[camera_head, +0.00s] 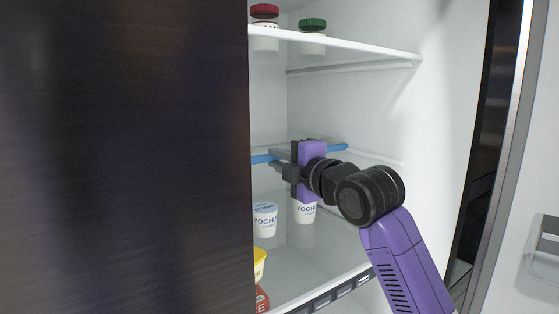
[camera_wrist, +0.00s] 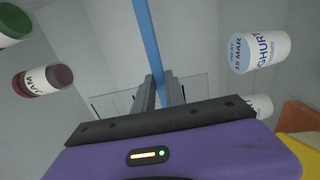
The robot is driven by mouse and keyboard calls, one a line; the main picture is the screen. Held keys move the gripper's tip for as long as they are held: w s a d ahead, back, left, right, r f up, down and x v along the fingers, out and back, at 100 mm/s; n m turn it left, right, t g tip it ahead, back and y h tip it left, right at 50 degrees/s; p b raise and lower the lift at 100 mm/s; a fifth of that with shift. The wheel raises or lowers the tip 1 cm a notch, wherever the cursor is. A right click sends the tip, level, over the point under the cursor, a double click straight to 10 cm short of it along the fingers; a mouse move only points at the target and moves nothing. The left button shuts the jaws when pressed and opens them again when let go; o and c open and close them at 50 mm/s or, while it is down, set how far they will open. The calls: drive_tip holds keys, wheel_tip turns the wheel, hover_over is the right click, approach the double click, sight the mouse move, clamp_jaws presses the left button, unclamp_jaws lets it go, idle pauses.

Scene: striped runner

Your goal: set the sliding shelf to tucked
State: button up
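The sliding shelf shows by its blue front edge (camera_head: 264,159), which runs across the fridge at mid-height below a white upper shelf. In the wrist view the blue edge (camera_wrist: 147,40) runs down between my fingers. My gripper (camera_head: 283,157) is at this edge, and in the wrist view its two fingers (camera_wrist: 160,92) lie close on both sides of the strip, with no clear gap. The shelf's pane is clear and hard to see. Part of the edge is hidden by my gripper and the dark door.
A dark door (camera_head: 125,160) covers the left. A red-lidded jar (camera_head: 265,28) and a green-lidded jar (camera_head: 312,35) stand on the upper shelf. Two yoghurt pots (camera_head: 265,221) (camera_head: 304,213), a yellow tub (camera_head: 259,264) and a red box (camera_head: 261,298) are lower down.

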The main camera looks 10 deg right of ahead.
drive_tip(key=o, duration=0.4)
drive_tip(key=shift+w, duration=0.1)
drive_tip(key=shift+o, duration=0.2)
drive_tip(key=b+v, duration=0.2)
drive_tip(key=v, duration=0.5)
drive_tip(key=shift+s, duration=0.35)
